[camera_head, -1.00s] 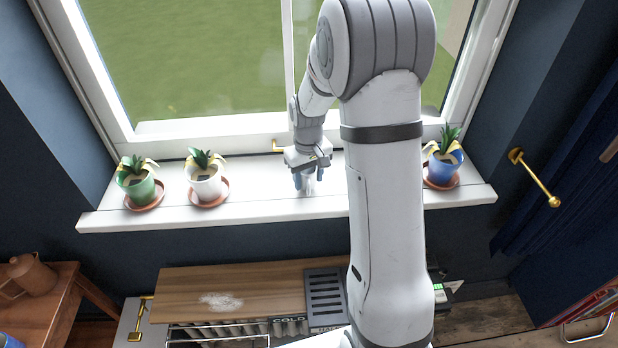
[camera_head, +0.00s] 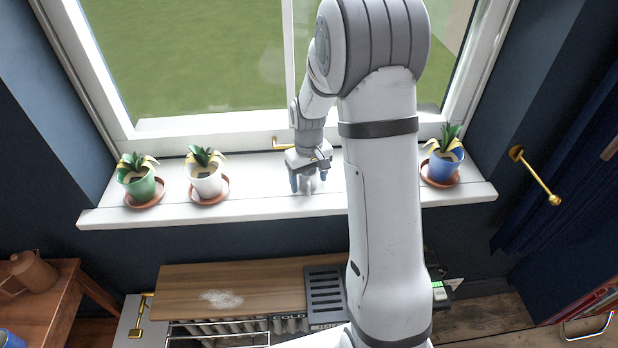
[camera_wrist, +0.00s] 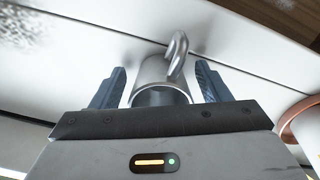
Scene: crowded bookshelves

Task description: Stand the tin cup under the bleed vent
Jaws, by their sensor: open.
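The tin cup (camera_wrist: 162,85) is a grey metal cup with a curved handle, on the white windowsill. In the wrist view it sits between the two blue fingers of my gripper (camera_wrist: 160,92), with a gap on each side. In the head view my gripper (camera_head: 308,183) is low over the sill, pointing down, its fingers apart around the small grey cup (camera_head: 309,187). A brass fitting (camera_head: 136,332) shows at the left end of the radiator (camera_head: 220,333); I cannot tell whether it is the bleed vent.
Green (camera_head: 140,187), white (camera_head: 207,182) and blue (camera_head: 445,165) plant pots stand on saucers along the sill (camera_head: 265,205). A wooden shelf (camera_head: 260,283) with a white powdery patch and a dark slatted piece (camera_head: 325,296) lie below. A watering can (camera_head: 30,272) stands on the left table.

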